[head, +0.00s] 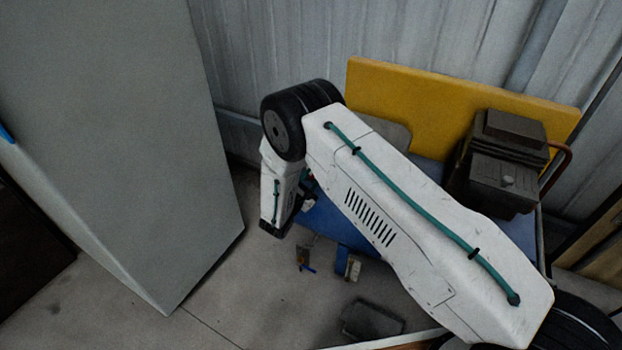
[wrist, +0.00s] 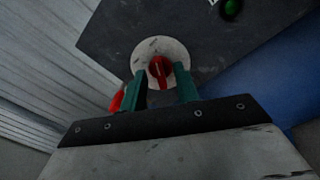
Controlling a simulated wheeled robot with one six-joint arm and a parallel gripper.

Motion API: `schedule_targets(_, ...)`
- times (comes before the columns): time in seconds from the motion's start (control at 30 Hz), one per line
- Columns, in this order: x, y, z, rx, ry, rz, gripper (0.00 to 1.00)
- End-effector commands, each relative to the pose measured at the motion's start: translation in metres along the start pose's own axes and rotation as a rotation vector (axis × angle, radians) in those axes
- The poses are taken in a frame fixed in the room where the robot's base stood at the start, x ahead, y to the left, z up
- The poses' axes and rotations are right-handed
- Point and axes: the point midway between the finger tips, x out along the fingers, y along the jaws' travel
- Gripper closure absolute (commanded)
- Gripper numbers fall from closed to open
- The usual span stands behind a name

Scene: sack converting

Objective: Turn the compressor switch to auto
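The compressor switch is a red knob (wrist: 160,68) on a round pale plate (wrist: 178,50), set in a dark grey panel (wrist: 105,38) in the wrist view. Which setting it points to cannot be read. My gripper (wrist: 160,74) is open, its two green fingers spread apart with the knob between and just beyond their tips. I cannot tell whether the fingertips touch the plate. In the head view the compressor shows as a blue body (head: 345,228) with a dark pump (head: 500,165).
A green button (wrist: 231,8) sits on the panel, and a red part (wrist: 117,98) shows left of the fingers. A yellow board (head: 400,85) stands behind the compressor. A tall grey cabinet (head: 130,130) stands at left. A dark object (head: 370,320) lies on the floor.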

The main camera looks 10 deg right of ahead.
Motion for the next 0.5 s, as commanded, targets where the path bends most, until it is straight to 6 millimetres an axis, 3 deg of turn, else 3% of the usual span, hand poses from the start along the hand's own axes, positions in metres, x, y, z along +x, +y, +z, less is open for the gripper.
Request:
schedule_targets(0.3, -0.05, 0.001, -0.001, -0.001, 0.003, 0.003, 0.69)
schedule_targets(0.5, -0.073, 0.001, 0.0, -0.001, 0.001, 0.003, 0.69)
